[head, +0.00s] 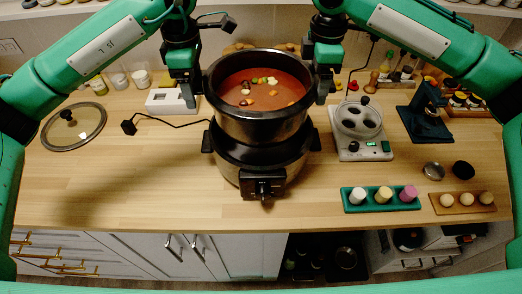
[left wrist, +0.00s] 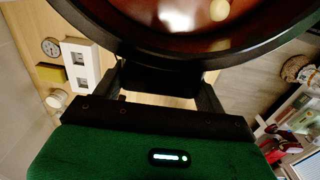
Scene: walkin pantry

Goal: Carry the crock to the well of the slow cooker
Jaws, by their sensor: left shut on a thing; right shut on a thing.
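The dark crock (head: 258,122), filled with red stew and vegetable pieces, is held level above the slow cooker (head: 260,183). Its bottom overlaps the cooker's top in the head view, so I cannot tell whether they touch. The cooker's well is hidden behind the crock. My left gripper (head: 196,92) is shut on the crock's left handle. In the left wrist view the fingers (left wrist: 165,88) close around that dark handle under the crock's rim (left wrist: 190,55). My right gripper (head: 320,90) is shut on the crock's right handle.
A glass lid (head: 73,127) lies at the left. A white switch box (head: 170,101) and a black plug (head: 129,127) are behind left. An egg cooker (head: 360,132) stands close on the right. A green tray (head: 381,199) is at front right. The front left counter is clear.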

